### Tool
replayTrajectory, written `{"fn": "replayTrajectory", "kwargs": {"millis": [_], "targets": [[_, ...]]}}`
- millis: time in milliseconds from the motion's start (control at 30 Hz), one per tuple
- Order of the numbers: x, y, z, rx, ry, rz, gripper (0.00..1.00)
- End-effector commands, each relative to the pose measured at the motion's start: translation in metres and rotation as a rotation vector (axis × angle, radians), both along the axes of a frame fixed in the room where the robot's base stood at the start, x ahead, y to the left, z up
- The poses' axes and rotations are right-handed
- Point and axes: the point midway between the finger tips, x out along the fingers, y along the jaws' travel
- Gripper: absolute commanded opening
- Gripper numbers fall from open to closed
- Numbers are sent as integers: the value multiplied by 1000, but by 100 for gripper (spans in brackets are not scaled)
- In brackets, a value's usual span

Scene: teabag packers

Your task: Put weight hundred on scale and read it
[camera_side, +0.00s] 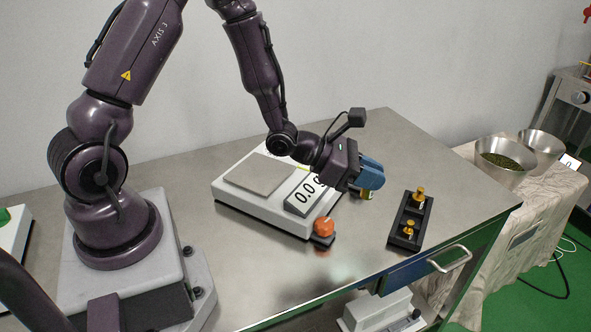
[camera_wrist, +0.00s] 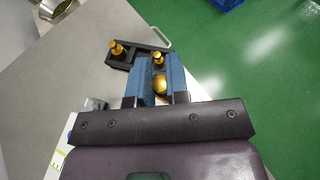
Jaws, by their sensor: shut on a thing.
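The white scale (camera_side: 270,215) stands on the table with an empty square metal pan (camera_side: 259,173). Its display (camera_side: 305,195) reads 0.0, partly hidden by my gripper. My gripper (camera_side: 371,182) is right of the scale, its blue fingers shut on a brass weight (camera_side: 367,195), held above the table. In the wrist view the held weight (camera_wrist: 160,86) shows between the fingers (camera_wrist: 160,72). A black rack (camera_side: 403,238) holds two more brass weights, one at the back (camera_side: 420,194) and one at the front (camera_side: 410,230). I cannot read any marking on the weights.
An orange-red knobbed object (camera_side: 323,227) on a dark base stands close to the scale's front right corner. Metal bowls (camera_side: 503,160) are on a cloth-covered table at the right. The steel table (camera_side: 355,250) is clear between scale and rack.

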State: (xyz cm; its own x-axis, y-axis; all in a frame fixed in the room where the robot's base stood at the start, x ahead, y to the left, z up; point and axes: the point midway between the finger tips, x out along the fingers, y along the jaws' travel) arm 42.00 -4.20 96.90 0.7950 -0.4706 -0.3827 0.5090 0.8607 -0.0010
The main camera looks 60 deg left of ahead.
Motion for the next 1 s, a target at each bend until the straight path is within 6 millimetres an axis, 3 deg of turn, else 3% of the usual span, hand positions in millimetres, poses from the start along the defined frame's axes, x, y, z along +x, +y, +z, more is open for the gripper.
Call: {"fn": "replayTrajectory", "kwargs": {"millis": [267,467,600,767,1000], "targets": [[-21,-50,18,2,-5,-342,0],[-59,-85,24,-1,-5,-707,0],[-97,-100,25,-3,-3,-1007,0],[-148,-101,21,-7,0,-1389,0],[-215,-62,12,-12,2,-1987,0]]}}
